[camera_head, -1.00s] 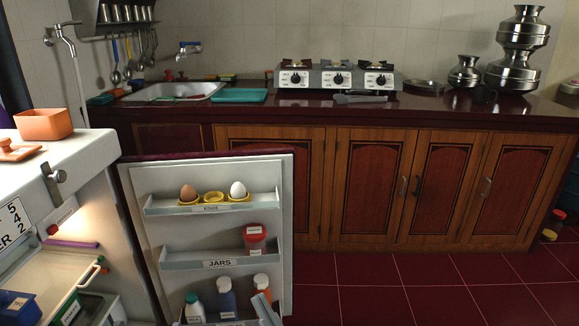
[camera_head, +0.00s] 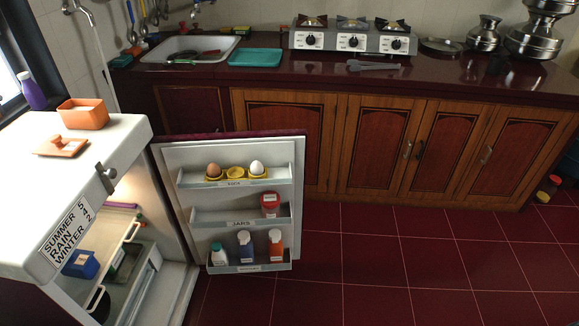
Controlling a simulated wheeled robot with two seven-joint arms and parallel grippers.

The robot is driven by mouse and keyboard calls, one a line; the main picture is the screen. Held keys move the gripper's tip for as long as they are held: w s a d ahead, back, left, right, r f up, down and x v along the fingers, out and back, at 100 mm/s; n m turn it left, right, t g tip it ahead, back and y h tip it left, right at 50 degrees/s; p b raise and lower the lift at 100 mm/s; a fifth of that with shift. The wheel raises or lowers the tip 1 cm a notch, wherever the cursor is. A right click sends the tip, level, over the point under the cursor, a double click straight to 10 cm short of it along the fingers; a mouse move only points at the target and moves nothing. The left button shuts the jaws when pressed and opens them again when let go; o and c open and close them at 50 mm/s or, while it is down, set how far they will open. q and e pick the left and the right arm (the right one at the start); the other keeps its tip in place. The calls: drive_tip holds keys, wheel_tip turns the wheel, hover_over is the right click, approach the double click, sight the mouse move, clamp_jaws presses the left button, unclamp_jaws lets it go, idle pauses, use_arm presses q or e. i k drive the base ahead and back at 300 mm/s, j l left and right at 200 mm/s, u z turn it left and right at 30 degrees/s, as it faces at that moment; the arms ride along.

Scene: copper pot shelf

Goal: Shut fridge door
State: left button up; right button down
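The fridge (camera_head: 129,134) stands at the left, white on top, with its lit inside showing. Its door (camera_head: 298,215) stands wide open, hinged at the fridge's right side, with its inner face toward me. The door's top shelf holds a brown egg and a white egg (camera_head: 257,168) in a yellow holder. The middle shelf holds a red-lidded jar (camera_head: 270,204). The bottom shelf holds several bottles (camera_head: 245,245). Neither of my grippers is in view.
A counter with a sink (camera_head: 188,48), a stove (camera_head: 352,38) and wooden cabinets (camera_head: 382,148) runs along the back. The red tiled floor (camera_head: 400,270) right of the door is clear.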

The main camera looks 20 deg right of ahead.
sight(205, 215)
drive_tip(key=i+l+u, duration=0.15)
drive_tip(key=l, duration=0.35)
drive_tip(key=i+l+u, duration=0.2)
drive_tip(key=l, duration=0.3)
drive_tip(key=i+l+u, duration=0.15)
drive_tip(key=l, duration=0.4)
drive_tip(key=i+l+u, duration=0.15)
drive_tip(key=l, duration=0.4)
drive_tip(key=i+l+u, duration=0.15)
drive_tip(key=l, duration=0.45)
drive_tip(key=i+l+u, duration=0.2)
drive_tip(key=l, duration=0.35)
